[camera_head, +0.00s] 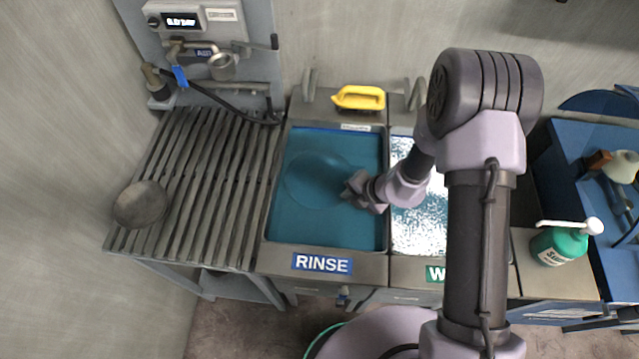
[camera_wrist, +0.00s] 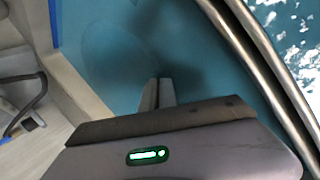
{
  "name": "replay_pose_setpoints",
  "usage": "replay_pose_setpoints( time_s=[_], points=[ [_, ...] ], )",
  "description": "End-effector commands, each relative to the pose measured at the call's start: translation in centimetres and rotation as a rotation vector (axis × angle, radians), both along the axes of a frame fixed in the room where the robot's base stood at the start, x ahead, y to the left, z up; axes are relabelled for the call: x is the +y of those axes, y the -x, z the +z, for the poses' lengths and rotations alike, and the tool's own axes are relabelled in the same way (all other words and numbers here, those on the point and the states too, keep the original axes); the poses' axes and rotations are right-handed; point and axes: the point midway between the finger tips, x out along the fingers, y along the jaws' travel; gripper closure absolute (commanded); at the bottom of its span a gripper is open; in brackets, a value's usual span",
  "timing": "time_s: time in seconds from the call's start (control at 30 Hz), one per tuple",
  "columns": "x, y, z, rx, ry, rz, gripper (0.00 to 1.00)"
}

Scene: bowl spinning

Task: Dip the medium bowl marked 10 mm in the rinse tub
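The rinse tub (camera_head: 335,238), marked RINSE, is full of teal water. A round bowl (camera_head: 312,180) shows faintly under the water, tinted by it. Its outline also shows in the wrist view (camera_wrist: 115,55). No 10 mm mark is readable on it. My gripper (camera_head: 350,190) reaches in at the right side of this bowl. In the wrist view, the fingers (camera_wrist: 157,92) are close together at the bowl's edge and appear shut on its rim. The fingertips are blurred by the water.
Another grey bowl (camera_head: 140,204) sits on the slatted rack (camera_head: 205,170) at left. The foamy wash tub (camera_head: 415,230) adjoins on the right, behind a metal divider. A yellow-handled brush (camera_head: 360,98) lies on the back ledge. A green bottle (camera_head: 560,245) stands at right.

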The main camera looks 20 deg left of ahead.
Motion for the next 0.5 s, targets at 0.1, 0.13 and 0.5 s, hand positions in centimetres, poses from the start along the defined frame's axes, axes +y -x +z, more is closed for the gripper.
replay_pose_setpoints(
  time_s=[0.1,0.13,0.5],
  points=[
    [0.0,0.0,2.2,0.0,-0.001,0.0,1.0],
    [0.0,0.0,2.6,0.0,-0.001,0.0,1.0],
    [0.0,0.0,7.3,-0.001,-0.001,-0.001,1.0]
  ],
)
